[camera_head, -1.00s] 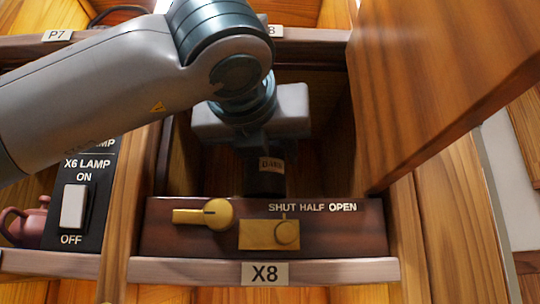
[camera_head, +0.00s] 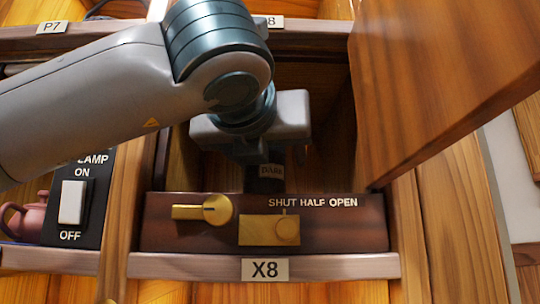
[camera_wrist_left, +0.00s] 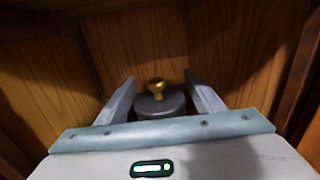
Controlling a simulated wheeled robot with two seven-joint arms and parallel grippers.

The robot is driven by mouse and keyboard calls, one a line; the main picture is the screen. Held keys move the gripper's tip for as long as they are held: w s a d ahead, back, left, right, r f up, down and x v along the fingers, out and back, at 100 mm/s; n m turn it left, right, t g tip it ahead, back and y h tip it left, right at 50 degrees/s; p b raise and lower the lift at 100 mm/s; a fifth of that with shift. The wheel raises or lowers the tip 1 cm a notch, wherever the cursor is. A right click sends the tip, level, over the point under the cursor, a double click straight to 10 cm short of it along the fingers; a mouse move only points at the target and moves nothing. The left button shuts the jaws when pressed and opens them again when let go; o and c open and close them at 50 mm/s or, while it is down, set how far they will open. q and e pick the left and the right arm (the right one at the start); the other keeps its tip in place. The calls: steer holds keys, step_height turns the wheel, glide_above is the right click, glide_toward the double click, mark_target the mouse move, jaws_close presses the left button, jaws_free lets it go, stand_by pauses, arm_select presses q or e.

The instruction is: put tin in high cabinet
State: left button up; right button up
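The dark tin (camera_head: 266,186) with a "DARK" label is inside the open compartment marked X8 (camera_head: 265,269), behind its front control panel. Its base is hidden by the panel. In the left wrist view the tin (camera_wrist_left: 160,106) shows a round grey lid with a brass knob. The compartment's wooden door (camera_head: 440,80) stands open at the right. My right gripper is not in view.
The panel (camera_head: 330,240) carries a brass knob (camera_head: 217,210), a brass plate and the words SHUT HALF OPEN. At left are a lamp switch (camera_head: 73,202) and a reddish teapot (camera_head: 30,218). Wooden walls enclose the gripper closely; a shelf edge (camera_head: 320,35) runs above.

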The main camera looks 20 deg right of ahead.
arm_select(q)
steer(key=shift+r, duration=0.15)
steer(key=shift+s+a, duration=0.1)
steer(key=b+v, duration=0.5)
steer(key=v, duration=0.5)
steer(key=shift+s+a, duration=0.1)
steer(key=shift+s, duration=0.2)
steer(key=shift+s+a, duration=0.3)
steer(key=shift+s, duration=0.2)
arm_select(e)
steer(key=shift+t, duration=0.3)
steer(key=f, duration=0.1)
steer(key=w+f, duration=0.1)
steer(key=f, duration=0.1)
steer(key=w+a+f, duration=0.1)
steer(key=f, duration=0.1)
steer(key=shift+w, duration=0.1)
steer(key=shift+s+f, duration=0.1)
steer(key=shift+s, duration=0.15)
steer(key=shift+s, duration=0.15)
